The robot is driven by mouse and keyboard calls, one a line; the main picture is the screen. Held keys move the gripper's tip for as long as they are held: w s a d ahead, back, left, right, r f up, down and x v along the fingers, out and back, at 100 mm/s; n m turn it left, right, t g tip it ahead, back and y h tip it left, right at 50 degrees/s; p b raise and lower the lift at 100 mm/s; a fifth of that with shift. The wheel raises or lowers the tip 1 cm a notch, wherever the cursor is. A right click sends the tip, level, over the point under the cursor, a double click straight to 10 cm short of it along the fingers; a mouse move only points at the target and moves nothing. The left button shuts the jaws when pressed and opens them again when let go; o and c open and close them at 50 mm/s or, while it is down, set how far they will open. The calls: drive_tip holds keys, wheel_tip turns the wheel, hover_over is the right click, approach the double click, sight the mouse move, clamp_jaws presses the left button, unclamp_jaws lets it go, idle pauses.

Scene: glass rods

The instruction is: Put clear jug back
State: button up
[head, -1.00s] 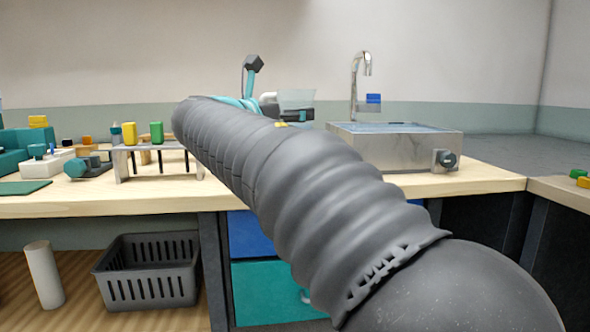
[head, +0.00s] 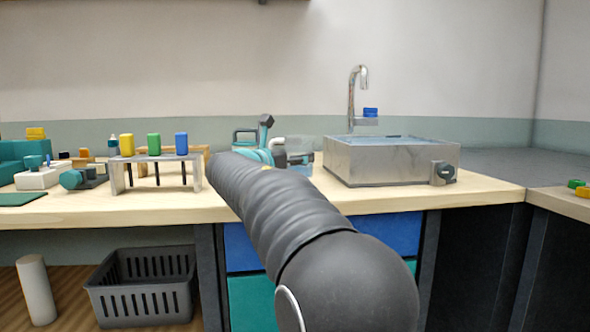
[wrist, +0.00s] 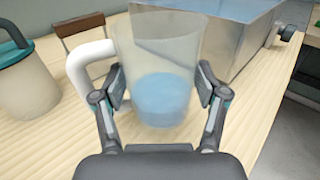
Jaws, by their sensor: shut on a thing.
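The clear jug (wrist: 160,65) stands upright between the fingers of my gripper (wrist: 163,88) in the wrist view. It is see-through, has a white handle on its left, and holds blue liquid in its lower part. My gripper is shut on the jug's sides. In the head view the jug (head: 299,150) is faint and partly hidden behind my arm, beside the sink. The wrist view shows its base low over or on the wooden counter; I cannot tell if it touches.
A metal sink (head: 390,160) with water stands right of the jug. A cream canister with a teal lid (wrist: 27,80) is at left in the wrist view. A rack (head: 155,172) with coloured-handled tools is on the counter (head: 80,208). A dark basket (head: 143,288) sits below.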

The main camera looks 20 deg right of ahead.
drive_tip(key=shift+f, duration=1.2)
drive_tip(key=shift+f+b, duration=0.1)
drive_tip(key=shift+b, duration=0.2)
drive_tip(key=o, duration=1.5)
drive_tip(key=shift+c, duration=0.2)
drive_tip(key=shift+a, duration=0.25)
drive_tip(key=v, duration=1.1)
drive_tip(key=shift+s+a+p, duration=0.25)
drive_tip(key=shift+p, duration=0.05)
